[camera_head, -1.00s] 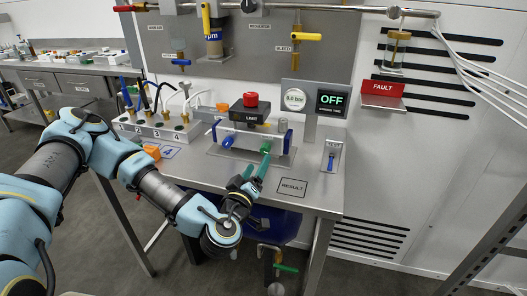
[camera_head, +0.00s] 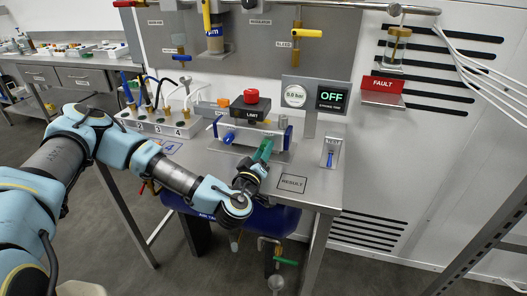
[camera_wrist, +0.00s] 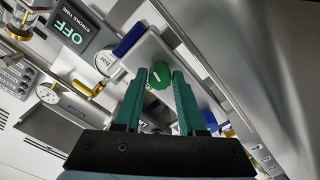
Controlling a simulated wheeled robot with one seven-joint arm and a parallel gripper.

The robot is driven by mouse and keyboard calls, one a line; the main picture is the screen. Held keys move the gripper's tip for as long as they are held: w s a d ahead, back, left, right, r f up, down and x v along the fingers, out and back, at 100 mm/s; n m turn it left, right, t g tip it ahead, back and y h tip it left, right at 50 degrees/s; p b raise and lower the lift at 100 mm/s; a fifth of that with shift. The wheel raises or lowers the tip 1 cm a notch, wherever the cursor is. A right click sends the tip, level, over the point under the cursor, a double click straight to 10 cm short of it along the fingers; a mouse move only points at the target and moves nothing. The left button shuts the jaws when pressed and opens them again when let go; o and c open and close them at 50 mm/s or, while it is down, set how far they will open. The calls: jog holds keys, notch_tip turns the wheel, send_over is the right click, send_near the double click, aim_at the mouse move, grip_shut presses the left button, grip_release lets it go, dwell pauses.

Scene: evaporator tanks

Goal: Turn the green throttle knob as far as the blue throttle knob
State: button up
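The blue throttle knob (camera_head: 229,138) is on the left of the front of a grey valve block on the bench. The green throttle knob (camera_wrist: 160,75) shows in the wrist view as a round green face with a short white mark. In the head view my gripper hides most of it. My gripper (camera_wrist: 161,78) has teal fingers, one on each side of the green knob, with the tips near its rim. The fingers look open; I cannot tell whether they touch the knob. In the head view my gripper (camera_head: 263,150) reaches the block's right half.
A black box labelled LIMIT with a red button (camera_head: 251,97) stands above the block. A gauge (camera_head: 295,96) and an OFF display (camera_head: 332,98) are behind it. A small panel with a blue lever (camera_head: 331,154) is at right. The bench around the RESULT square (camera_head: 292,182) is clear.

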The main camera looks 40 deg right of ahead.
grip_shut()
jog(key=shift+n, duration=0.3)
jog(key=shift+f+n+b, duration=0.1)
jog(key=shift+n+b, duration=0.65)
jog(key=shift+n, duration=0.15)
jog(key=n+b, duration=0.2)
jog(key=n, duration=0.2)
jog(key=shift+n, duration=0.3)
jog(key=n+b, duration=0.1)
jog(key=n, duration=0.2)
jog(key=shift+b, duration=0.35)
jog(key=shift+r+n+b, duration=0.2)
jog(key=shift+n+b, duration=0.35)
jog(key=shift+n, duration=1.35)
